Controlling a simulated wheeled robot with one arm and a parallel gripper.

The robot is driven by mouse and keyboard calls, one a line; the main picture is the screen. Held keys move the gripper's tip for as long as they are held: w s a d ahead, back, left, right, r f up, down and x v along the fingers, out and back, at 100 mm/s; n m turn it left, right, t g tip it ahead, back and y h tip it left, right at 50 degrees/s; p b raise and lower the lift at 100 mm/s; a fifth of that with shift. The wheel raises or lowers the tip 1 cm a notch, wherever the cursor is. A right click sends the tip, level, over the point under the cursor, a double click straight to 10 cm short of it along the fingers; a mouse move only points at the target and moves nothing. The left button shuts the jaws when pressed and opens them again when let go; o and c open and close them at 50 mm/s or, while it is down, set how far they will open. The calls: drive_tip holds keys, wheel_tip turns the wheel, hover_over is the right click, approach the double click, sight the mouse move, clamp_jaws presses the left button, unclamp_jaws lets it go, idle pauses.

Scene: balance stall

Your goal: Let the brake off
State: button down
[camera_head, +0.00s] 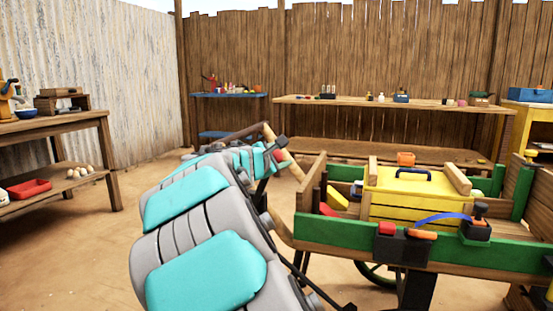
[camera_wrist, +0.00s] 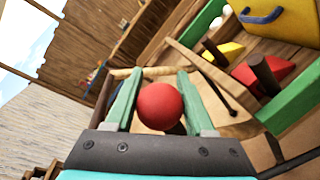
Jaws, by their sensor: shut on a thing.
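A round red knob (camera_wrist: 160,106) sits between the two green fingers of my gripper (camera_wrist: 160,76) in the wrist view. My gripper is shut on it. A small red part, apparently this knob, shows at my gripper's end in the head view (camera_head: 281,155). The knob is beside the left end of a wooden handcart (camera_head: 425,254) with green side boards. What the knob is fixed to is hidden, so I cannot tell how far any brake lever is turned. My arm covers part of the cart's left end.
The cart carries a yellow chest (camera_head: 412,184) and coloured blocks. A dark tool box (camera_head: 402,247) hangs on its near side. A wooden table (camera_head: 82,125) stands at the left, and a long bench (camera_head: 390,105) runs along the back fence. Open sandy ground lies left of my arm.

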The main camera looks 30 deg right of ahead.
drive_tip(key=shift+s+d+f, duration=0.1)
drive_tip(key=shift+d, duration=0.05)
drive_tip(key=shift+c, duration=1.4)
unclamp_jaws()
drive_tip(key=v, duration=0.7)
drive_tip(key=shift+s+a+p, duration=0.2)
drive_tip(key=shift+a+p, duration=0.15)
drive_tip(key=shift+p, duration=0.05)
